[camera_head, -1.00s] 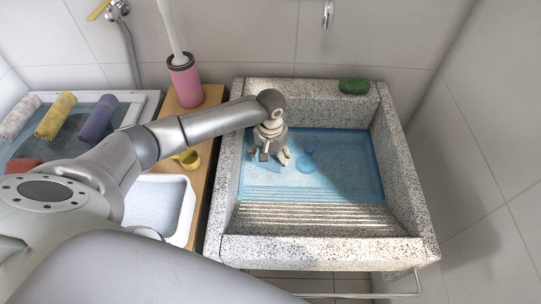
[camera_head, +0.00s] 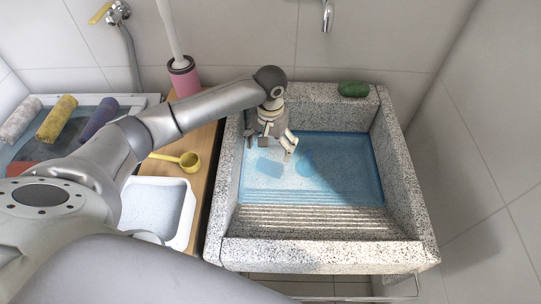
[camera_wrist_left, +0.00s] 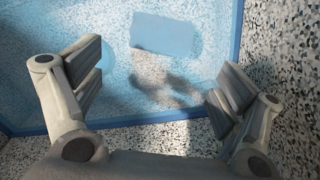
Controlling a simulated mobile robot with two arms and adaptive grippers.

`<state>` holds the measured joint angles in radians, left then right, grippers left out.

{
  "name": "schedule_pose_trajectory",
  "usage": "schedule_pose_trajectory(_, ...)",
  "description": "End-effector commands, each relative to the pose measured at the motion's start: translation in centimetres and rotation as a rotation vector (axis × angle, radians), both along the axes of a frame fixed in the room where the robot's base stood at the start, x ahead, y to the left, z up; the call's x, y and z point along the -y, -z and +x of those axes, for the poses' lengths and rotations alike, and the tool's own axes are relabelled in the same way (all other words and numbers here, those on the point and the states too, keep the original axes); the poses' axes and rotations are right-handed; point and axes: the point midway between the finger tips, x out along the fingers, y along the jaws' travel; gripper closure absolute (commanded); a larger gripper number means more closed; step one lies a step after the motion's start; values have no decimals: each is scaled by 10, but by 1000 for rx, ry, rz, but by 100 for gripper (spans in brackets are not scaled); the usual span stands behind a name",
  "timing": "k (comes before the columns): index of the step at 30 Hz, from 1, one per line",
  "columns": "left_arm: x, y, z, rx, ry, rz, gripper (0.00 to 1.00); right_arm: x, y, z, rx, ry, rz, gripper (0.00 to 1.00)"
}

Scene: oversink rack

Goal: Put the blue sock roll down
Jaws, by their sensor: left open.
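A dark blue-purple roll (camera_head: 98,118) lies at the left, beside a yellow roll (camera_head: 57,119) and a pale roll (camera_head: 20,120), on the rack over a tub. It looks like the blue sock roll and is far from my left gripper (camera_head: 270,145). That gripper is open and empty above the left part of the stone sink (camera_head: 330,253), which has a blue, water-like area inside (camera_head: 345,175). A flat blue rectangle (camera_head: 270,168) lies below the gripper. It also shows in the left wrist view (camera_wrist_left: 162,35), beyond the open fingers (camera_wrist_left: 155,95). My right gripper is not in view.
A green object (camera_head: 354,89) sits on the sink's back rim. A yellow scoop (camera_head: 185,160) lies on the wooden board (camera_head: 203,150) left of the sink, near a white basin (camera_head: 188,215). A pink holder (camera_head: 184,80) stands behind. A tap (camera_head: 327,15) hangs above.

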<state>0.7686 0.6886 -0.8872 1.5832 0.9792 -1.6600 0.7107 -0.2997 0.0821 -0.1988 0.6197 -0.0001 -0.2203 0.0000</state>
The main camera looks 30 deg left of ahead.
Motion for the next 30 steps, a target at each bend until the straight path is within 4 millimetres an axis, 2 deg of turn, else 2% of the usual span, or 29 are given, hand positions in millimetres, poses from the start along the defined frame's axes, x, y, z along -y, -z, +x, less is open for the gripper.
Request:
schedule_pose_trajectory(1,0,-13,1,3,1,-1,9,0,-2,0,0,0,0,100)
schedule_pose_trajectory(3,0,-27,1,2,0,-1,9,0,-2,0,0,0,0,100)
schedule_pose_trajectory(10,0,-54,0,-1,-1,-1,9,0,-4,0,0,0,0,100)
schedule_pose_trajectory(30,0,-63,0,-1,-1,0,9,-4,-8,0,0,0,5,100)
